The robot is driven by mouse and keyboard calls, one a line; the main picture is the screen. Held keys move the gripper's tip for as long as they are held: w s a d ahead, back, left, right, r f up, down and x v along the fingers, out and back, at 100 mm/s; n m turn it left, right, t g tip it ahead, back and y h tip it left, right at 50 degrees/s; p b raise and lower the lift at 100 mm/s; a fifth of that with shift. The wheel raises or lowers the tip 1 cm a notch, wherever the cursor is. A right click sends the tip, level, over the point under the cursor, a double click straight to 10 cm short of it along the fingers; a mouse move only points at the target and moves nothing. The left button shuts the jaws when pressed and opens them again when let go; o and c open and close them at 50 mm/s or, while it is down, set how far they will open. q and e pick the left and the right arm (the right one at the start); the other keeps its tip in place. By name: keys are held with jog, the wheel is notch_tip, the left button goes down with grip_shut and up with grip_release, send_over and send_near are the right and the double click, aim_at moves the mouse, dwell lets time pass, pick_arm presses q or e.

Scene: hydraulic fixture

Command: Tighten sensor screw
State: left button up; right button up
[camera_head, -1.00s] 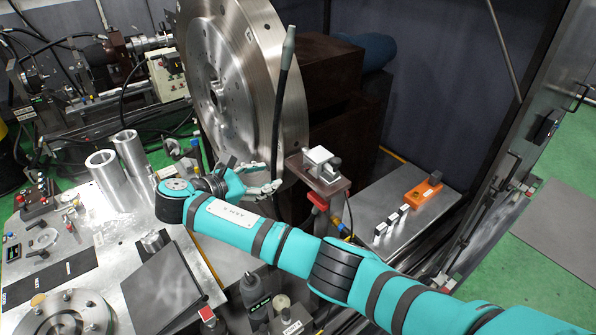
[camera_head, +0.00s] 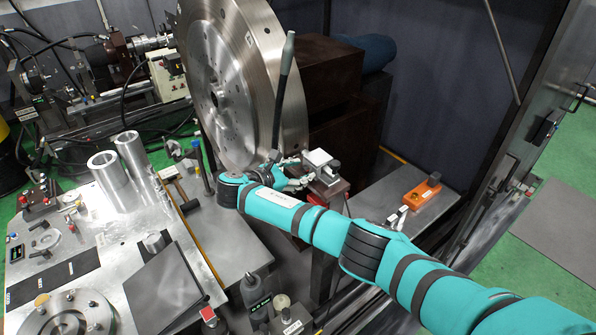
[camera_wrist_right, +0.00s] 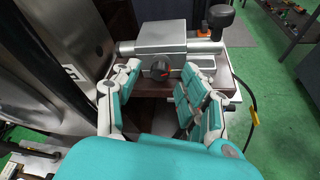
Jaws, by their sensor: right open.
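A silver sensor block (camera_head: 318,159) sits on a bracket at the right of the big metal disc. My right gripper (camera_head: 298,178) is at the left of the bracket, close to the block. In the wrist view its teal and white fingers (camera_wrist_right: 162,95) are spread, one on each side below the knob, with nothing between them. I cannot tell whether a fingertip touches the block. My left gripper is not in view.
The large disc (camera_head: 235,90) stands just left of my gripper. An orange block (camera_head: 422,194) lies on a grey plate at the right. A metal workbench (camera_head: 110,220) with two upright cylinders is at the left. A black cable (camera_wrist_right: 245,105) hangs right of the bracket.

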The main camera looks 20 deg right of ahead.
grip_shut()
jog(key=shift+f, duration=0.1)
jog(key=shift+s+f+m+t, duration=0.1)
jog(key=shift+s+m+t, duration=0.05)
jog(key=shift+m+t, duration=0.5)
jog(key=shift+f+m+t+b, duration=0.2)
jog(key=shift+m+t+b, duration=0.45)
jog(key=shift+m, duration=0.4)
jog(key=shift+s+d+f+m+b, duration=0.1)
jog(key=shift+m+b, duration=0.2)
jog(key=shift+b, duration=0.05)
jog(key=m+t+b, duration=0.1)
jog(key=m+b, duration=0.1)
jog(key=b, duration=0.1)
jog(key=m+t+b, duration=0.1)
jog(key=b, duration=0.2)
jog(key=shift+s+f+m, duration=0.1)
jog(key=shift+f+m, duration=0.2)
jog(key=shift+m, duration=0.1)
jog(key=shift+r+m+t+h+b, duration=0.15)
jog(key=shift+m+t+h+b, duration=0.25)
jog(key=shift+m+b, duration=0.7)
